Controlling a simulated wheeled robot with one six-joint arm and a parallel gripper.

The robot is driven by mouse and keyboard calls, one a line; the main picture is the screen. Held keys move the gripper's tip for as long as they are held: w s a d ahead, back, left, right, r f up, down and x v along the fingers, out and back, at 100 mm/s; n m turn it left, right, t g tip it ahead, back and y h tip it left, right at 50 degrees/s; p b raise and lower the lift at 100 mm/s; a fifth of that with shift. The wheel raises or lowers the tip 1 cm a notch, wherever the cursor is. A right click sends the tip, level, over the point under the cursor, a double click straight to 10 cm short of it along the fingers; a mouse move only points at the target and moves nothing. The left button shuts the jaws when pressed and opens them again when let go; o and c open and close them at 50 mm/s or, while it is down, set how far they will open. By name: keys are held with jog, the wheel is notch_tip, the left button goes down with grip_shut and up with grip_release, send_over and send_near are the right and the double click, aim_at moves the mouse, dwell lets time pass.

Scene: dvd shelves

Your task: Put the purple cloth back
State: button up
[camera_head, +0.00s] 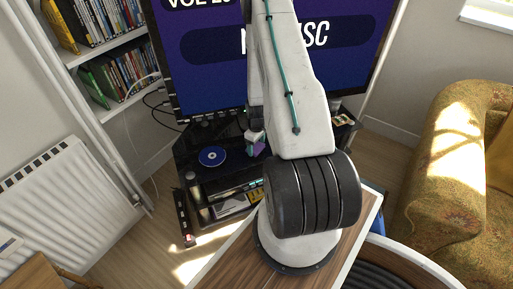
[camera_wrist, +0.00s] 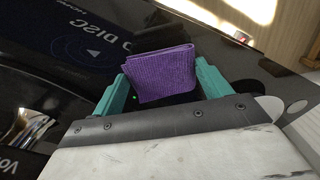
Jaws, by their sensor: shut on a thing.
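A folded purple cloth (camera_wrist: 163,72) is between the two teal fingers of my gripper (camera_wrist: 167,84) in the wrist view. My gripper is shut on it and holds it over a glossy black surface. In the head view, the cloth (camera_head: 258,148) shows as a small purple patch by my gripper (camera_head: 255,139), above the black TV stand (camera_head: 230,178). My arm hides much of the stand's middle. I cannot tell whether the cloth touches the stand.
A blue disc (camera_head: 212,156) lies on the stand, left of the cloth. A large TV (camera_head: 205,70) stands behind. Shelves of cases (camera_head: 118,70) are at the left, with a white radiator (camera_head: 65,205) below. A patterned armchair (camera_head: 450,165) is at the right.

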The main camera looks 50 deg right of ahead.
jog(key=shift+f, duration=0.95)
jog(key=o, duration=0.9)
jog(key=shift+f, duration=0.1)
